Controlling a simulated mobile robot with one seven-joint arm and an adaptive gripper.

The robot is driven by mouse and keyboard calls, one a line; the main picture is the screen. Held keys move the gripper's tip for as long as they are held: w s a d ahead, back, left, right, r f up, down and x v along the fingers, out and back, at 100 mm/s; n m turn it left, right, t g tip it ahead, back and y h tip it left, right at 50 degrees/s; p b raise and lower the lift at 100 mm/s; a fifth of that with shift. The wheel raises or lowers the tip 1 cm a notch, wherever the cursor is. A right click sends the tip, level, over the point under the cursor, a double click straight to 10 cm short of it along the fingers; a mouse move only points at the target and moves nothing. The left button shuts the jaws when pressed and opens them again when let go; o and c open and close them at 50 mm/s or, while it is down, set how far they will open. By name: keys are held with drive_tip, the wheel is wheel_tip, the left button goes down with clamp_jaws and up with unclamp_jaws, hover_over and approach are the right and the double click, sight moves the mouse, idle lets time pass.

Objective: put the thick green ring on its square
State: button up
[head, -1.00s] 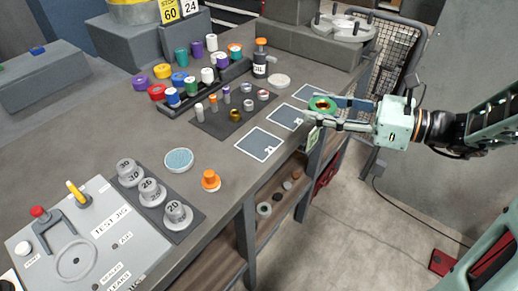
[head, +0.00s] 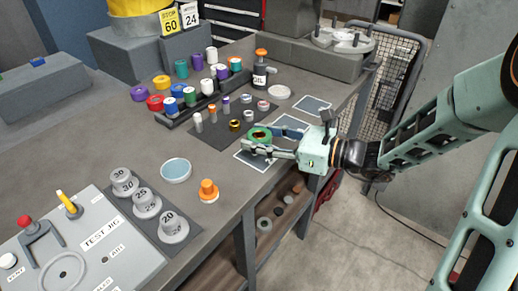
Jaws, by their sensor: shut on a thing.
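The thick green ring (head: 259,134) is held between the fingers of my gripper (head: 262,138), which is shut on it. The ring is over the worktable, above the far part of the nearest dark square with a white outline (head: 252,160). Whether it touches the table cannot be told. A third outlined square (head: 312,105) lies farther back and is empty. Any markings on the squares are too hidden or small to read.
A dark mat (head: 214,133) with small rings and pegs lies left of the gripper. Behind it is a rack (head: 207,104) of colored rolls. An oil can (head: 260,75), a round pale disc (head: 279,92), an orange-topped piece (head: 208,190) and a test jig (head: 100,240) also stand on the table.

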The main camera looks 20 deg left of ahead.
drive_tip(key=shift+f+b, duration=0.35)
drive_tip(key=shift+f, duration=1.2)
drive_tip(key=shift+f, duration=0.1)
drive_tip(key=o, duration=1.4)
drive_tip(key=shift+r, duration=0.2)
drive_tip(key=p+v, duration=0.1)
drive_tip(key=v, duration=1.1)
drive_tip(key=shift+f+p, duration=0.15)
drive_tip(key=shift+p, duration=0.15)
drive_tip(key=shift+w, duration=0.1)
